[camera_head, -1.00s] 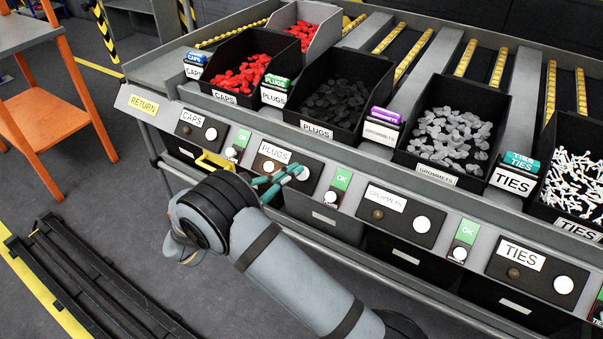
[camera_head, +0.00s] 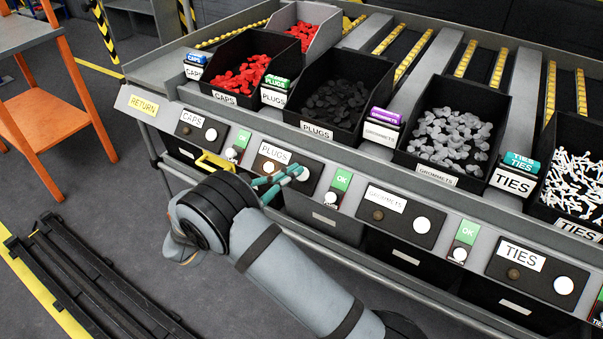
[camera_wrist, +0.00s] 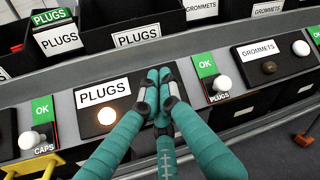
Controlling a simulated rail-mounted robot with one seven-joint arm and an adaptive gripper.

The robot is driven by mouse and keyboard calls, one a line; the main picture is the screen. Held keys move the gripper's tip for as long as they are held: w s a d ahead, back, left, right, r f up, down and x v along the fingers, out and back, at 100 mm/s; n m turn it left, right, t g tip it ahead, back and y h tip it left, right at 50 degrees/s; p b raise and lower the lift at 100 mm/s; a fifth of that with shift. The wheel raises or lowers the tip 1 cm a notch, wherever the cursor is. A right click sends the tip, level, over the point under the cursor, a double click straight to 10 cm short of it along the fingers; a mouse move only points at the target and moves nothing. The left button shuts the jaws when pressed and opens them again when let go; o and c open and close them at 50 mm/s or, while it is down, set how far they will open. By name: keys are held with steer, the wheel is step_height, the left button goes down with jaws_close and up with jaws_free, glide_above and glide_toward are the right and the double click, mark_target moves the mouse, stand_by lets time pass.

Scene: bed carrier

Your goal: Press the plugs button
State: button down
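The plugs panel (camera_head: 283,158) is a black plate with a white PLUGS label (camera_wrist: 103,92) on the sloped front of the workstation. Its round lamp (camera_wrist: 107,117) glows warm white below the label. The white plugs button (camera_head: 304,174) is at the panel's right side, partly covered by my fingertips in the head view and hidden behind them in the wrist view. My gripper (camera_wrist: 159,82) has teal fingers with grey tips drawn together, with nothing seen between them. The tips are at the button; I cannot tell whether they touch it.
A small white button with a green OK sign (camera_wrist: 207,68) sits just right of the panel. A yellow handle (camera_head: 215,162) sticks out at the lower left. Caps (camera_head: 203,128), grommets (camera_head: 401,210) and ties (camera_head: 537,270) panels line the same front. Bins of parts stand above.

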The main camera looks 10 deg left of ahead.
steer(key=shift+w+f, duration=0.1)
steer(key=shift+w+d+f, duration=0.1)
steer(key=shift+w+f, duration=0.1)
steer(key=shift+w+d+f+p, duration=0.15)
steer(key=shift+w+f+p, duration=0.15)
stand_by(1.0)
stand_by(0.3)
steer(key=shift+s+a+r+p, duration=0.25)
steer(key=shift+s+r+p, duration=0.35)
steer(key=shift+p, duration=0.4)
steer(key=s+r+p, duration=0.2)
steer(key=p, duration=0.1)
steer(key=s+a+r+p, duration=0.1)
steer(key=shift+s+r+p, duration=0.2)
steer(key=shift+r+p, duration=0.1)
steer(key=shift+p, duration=0.05)
